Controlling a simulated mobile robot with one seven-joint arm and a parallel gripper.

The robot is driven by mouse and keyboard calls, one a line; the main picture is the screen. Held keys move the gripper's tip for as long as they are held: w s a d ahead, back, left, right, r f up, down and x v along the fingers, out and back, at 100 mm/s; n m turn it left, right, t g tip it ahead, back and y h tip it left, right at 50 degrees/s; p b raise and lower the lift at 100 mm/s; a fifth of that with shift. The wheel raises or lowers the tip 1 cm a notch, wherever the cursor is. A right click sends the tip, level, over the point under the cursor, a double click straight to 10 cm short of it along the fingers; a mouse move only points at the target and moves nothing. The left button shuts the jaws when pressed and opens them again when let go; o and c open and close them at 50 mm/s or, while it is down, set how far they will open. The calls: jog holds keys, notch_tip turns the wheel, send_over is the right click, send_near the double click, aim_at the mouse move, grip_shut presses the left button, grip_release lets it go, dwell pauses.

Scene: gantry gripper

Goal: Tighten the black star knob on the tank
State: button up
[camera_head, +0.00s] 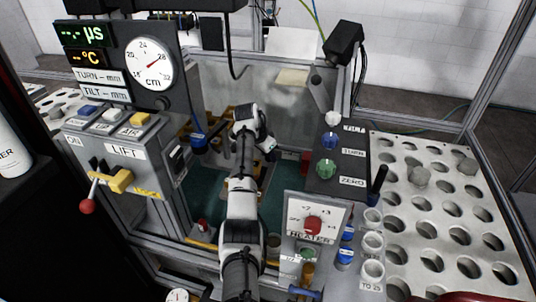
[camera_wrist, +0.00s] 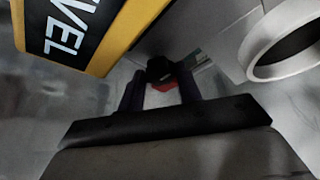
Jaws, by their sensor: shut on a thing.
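My gripper (camera_wrist: 158,84) shows in the wrist view with its two dark fingers on either side of a small black knob (camera_wrist: 160,69). It is shut on this knob, which sits at the fingertips. A bit of red shows just below the knob, between the fingers. The knob's star shape is mostly hidden, and its turn cannot be read. In the head view my arm reaches forward over the tank (camera_head: 275,103), which has clear walls and a green floor. The arm hides the gripper and the knob there.
In the wrist view a yellow-edged sign (camera_wrist: 115,32) ending in "VEL" is close at upper left, and a pale round tube (camera_wrist: 283,42) is at right. In the head view the lift box (camera_head: 125,150) stands left, the heater panel (camera_head: 318,215) front right, and a perforated rack (camera_head: 440,200) far right.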

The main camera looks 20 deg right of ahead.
jog(key=o, duration=1)
jog(key=b+v, duration=0.4)
jog(key=v, duration=1)
jog(key=shift+f, duration=0.15)
